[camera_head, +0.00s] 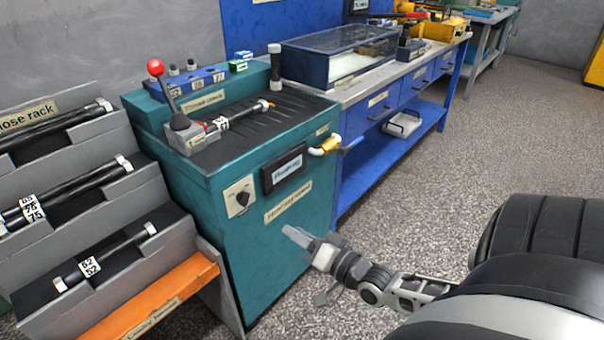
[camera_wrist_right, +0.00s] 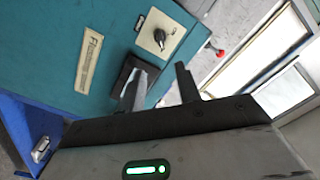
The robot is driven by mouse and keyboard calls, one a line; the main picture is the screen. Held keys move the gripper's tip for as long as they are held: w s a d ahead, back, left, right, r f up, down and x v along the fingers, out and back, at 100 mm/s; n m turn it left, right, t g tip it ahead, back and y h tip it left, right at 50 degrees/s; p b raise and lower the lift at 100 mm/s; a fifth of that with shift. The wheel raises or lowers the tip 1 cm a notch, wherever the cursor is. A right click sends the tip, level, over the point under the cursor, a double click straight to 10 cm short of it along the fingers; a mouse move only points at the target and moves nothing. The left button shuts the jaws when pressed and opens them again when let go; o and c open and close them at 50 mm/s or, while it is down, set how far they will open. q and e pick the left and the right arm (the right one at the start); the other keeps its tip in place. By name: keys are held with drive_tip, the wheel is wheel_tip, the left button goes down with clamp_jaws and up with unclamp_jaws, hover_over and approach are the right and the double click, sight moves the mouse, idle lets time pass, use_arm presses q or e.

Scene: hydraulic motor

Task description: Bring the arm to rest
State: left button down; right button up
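My right arm reaches in from the right side of the head view. Its gripper (camera_head: 297,236) is in front of the teal hydraulic cabinet (camera_head: 290,250), above the floor. In the right wrist view the two fingers (camera_wrist_right: 162,82) stand apart with nothing between them, so the gripper is open and empty. The cabinet front (camera_wrist_right: 50,50), with its label and black knob (camera_wrist_right: 159,37), shows beyond the fingers. I cannot tell whether the fingertips touch the cabinet. My left gripper is not in view.
A grey hose rack (camera_head: 160,195) with black hoses stands left of the cabinet, above an orange tray edge (camera_head: 150,308). The speckled floor (camera_head: 440,200) is clear.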

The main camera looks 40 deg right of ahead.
drive_tip(key=shift+s, duration=0.35)
idle(0.3)
